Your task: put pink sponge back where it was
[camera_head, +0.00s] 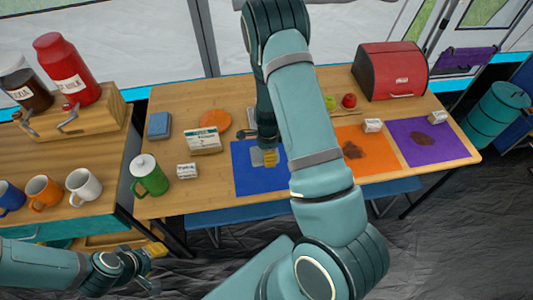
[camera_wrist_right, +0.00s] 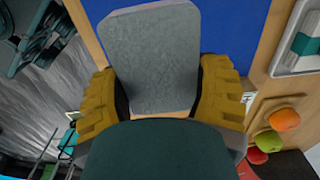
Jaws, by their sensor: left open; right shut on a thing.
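No plainly pink sponge shows. In the right wrist view, my right gripper (camera_wrist_right: 160,88) is shut on a grey block (camera_wrist_right: 155,55) with rounded corners, with a yellow finger on each side. In the head view, the right gripper (camera_head: 264,157) is over the blue mat (camera_head: 262,182), and the grey block shows small beside its yellow finger. I cannot tell whether the block touches the mat. My right forearm hides part of the table. My left gripper (camera_head: 154,268) is open and empty at lower left, in front of the table.
Orange (camera_head: 360,168) and purple (camera_head: 437,148) mats carry brown patches. A red bread box (camera_head: 390,72) stands at the back.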

